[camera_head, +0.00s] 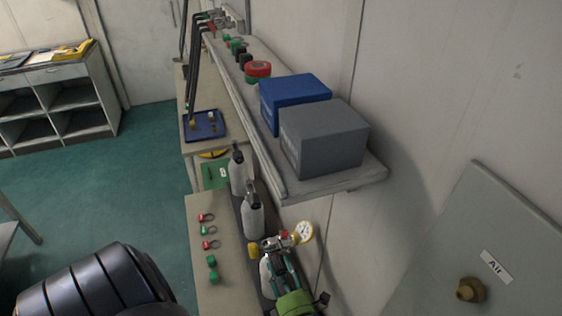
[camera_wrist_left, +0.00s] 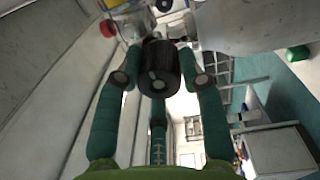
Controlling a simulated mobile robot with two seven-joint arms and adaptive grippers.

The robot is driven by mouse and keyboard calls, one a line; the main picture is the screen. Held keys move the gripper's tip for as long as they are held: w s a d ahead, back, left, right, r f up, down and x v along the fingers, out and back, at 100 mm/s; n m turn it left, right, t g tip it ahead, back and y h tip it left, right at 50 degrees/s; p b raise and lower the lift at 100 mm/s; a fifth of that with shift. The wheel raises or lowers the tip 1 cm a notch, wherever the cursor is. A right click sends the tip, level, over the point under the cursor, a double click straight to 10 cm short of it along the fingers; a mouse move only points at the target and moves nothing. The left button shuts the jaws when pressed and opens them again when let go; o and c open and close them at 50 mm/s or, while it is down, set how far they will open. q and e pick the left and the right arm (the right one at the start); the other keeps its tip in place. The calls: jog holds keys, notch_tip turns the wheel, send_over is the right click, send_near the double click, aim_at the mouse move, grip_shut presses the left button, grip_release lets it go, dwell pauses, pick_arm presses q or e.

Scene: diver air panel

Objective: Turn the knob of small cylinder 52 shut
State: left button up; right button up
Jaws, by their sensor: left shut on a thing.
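In the head view my left gripper (camera_head: 276,262), with teal fingers and a green palm, is at the valve head of the nearest small white cylinder (camera_head: 267,282). This valve has a round white gauge (camera_head: 304,232), a red part and a yellow knob (camera_head: 253,250). In the left wrist view my left gripper (camera_wrist_left: 160,58) is shut on a black knob (camera_wrist_left: 158,70) with a pale mark on its end face. The fingers hide part of the valve and cylinder. No number 52 is readable. My right gripper is not in view.
Two more white cylinders, (camera_head: 252,215) and (camera_head: 238,172), stand in a row behind. A shelf (camera_head: 350,181) with a blue box (camera_head: 293,98) and a grey box (camera_head: 324,138) overhangs on the right. Red and green fittings lie on the bench (camera_head: 232,288). An "Air" panel (camera_head: 430,250) is at right.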

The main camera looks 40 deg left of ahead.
pick_arm(q)
jog(key=o, duration=1.1)
jog(key=shift+o, duration=0.2)
jog(key=shift+d, duration=0.1)
jog(key=v, duration=0.7)
jog(key=shift+s+d, duration=0.1)
jog(key=shift+d, duration=0.05)
